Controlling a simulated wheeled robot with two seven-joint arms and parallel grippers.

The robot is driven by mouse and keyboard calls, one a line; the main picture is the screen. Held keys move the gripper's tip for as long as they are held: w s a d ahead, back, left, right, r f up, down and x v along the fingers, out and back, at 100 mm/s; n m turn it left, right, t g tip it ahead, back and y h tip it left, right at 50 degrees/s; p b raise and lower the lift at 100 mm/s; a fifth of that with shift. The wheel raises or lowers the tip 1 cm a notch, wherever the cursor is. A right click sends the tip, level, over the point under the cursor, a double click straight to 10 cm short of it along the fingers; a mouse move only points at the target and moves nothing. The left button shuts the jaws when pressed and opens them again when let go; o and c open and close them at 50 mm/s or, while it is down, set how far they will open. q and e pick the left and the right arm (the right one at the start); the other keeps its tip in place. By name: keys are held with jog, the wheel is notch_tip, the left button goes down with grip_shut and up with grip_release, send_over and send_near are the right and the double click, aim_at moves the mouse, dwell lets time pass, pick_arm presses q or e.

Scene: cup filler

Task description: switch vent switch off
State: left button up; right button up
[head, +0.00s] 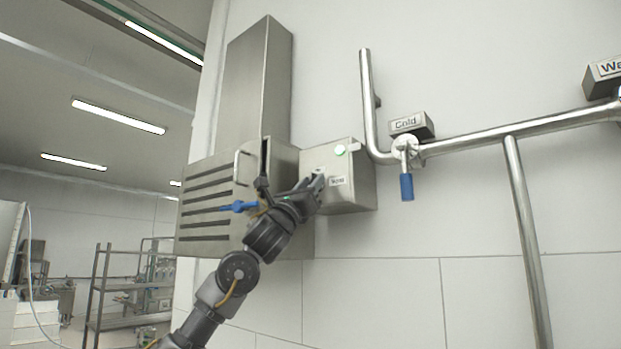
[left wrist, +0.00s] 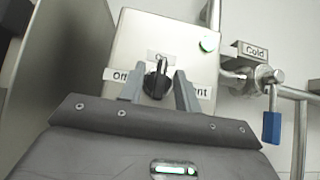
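The vent switch box (head: 352,188) is a grey metal box on the wall with a lit green lamp (head: 340,150) at its upper part. In the left wrist view its black rotary knob (left wrist: 156,80) sits between a label reading "Off" at left and one ending in "nt" at right. The knob looks roughly upright. My left gripper (head: 318,183) is at the box front. Its two fingers (left wrist: 158,88) are open on either side of the knob, with gaps showing; contact is not visible. My right gripper is not in view.
A louvred vent housing (head: 208,205) with a handle stands left of the box. Right of it runs steel piping (head: 480,136) with a blue-handled valve (head: 406,186) under a "Cold" sign (head: 411,124). The wall below is clear.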

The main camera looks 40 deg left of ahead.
pick_arm(q)
jog(key=shift+c, duration=0.4)
grip_shut()
jog(key=shift+y, duration=0.3)
